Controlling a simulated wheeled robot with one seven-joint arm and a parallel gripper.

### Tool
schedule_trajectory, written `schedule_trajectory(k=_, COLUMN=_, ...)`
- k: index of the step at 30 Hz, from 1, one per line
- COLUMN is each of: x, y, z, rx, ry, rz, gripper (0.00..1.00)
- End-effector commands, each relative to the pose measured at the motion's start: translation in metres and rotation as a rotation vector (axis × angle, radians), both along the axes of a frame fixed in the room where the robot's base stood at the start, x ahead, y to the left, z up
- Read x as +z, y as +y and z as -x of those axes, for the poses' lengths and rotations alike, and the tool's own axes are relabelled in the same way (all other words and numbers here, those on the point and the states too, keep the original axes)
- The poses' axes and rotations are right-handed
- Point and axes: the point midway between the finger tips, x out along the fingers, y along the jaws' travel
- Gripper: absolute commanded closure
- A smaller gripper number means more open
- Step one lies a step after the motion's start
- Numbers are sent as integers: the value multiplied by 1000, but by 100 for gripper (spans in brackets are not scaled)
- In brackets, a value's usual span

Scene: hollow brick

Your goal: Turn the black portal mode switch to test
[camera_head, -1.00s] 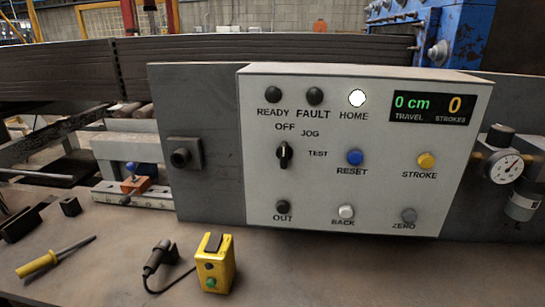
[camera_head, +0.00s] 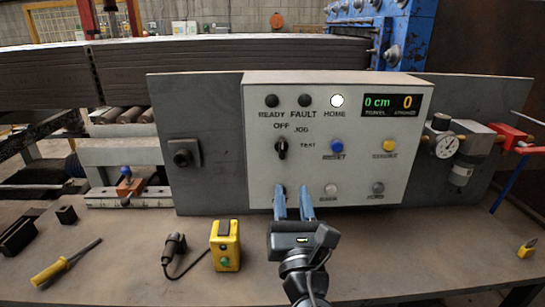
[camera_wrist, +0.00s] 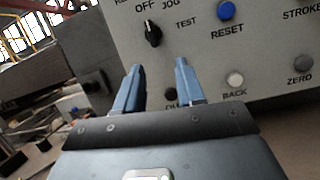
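The black mode switch (camera_head: 281,148) is a rotary knob on the white control panel (camera_head: 350,185), with OFF, JOG and TEST printed around it. Its pointer stands near upright, toward the OFF/JOG side rather than TEST at its right. In the wrist view the knob (camera_wrist: 153,34) sits above and between my fingers. My gripper (camera_head: 293,190) is open, its two blue fingers apart and empty. It is in front of the panel's lower left, below the knob. The fingers partly cover the OUT button (camera_head: 281,190). I cannot tell how far the fingertips are from the panel.
The panel also has a blue RESET button (camera_head: 337,146), a yellow STROKE button (camera_head: 390,146), and BACK (camera_head: 331,190) and ZERO (camera_head: 377,188) buttons. A gauge (camera_head: 446,146) stands at the right.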

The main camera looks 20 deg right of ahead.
Motion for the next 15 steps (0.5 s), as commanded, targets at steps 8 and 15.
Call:
schedule_trajectory(k=8, x=35, y=-1, z=-22, rx=-80, ry=-34, rz=145, gripper=62)
schedule_trajectory(k=15, x=50, y=-10, z=-53, rx=-78, ry=-34, rz=142, gripper=62)
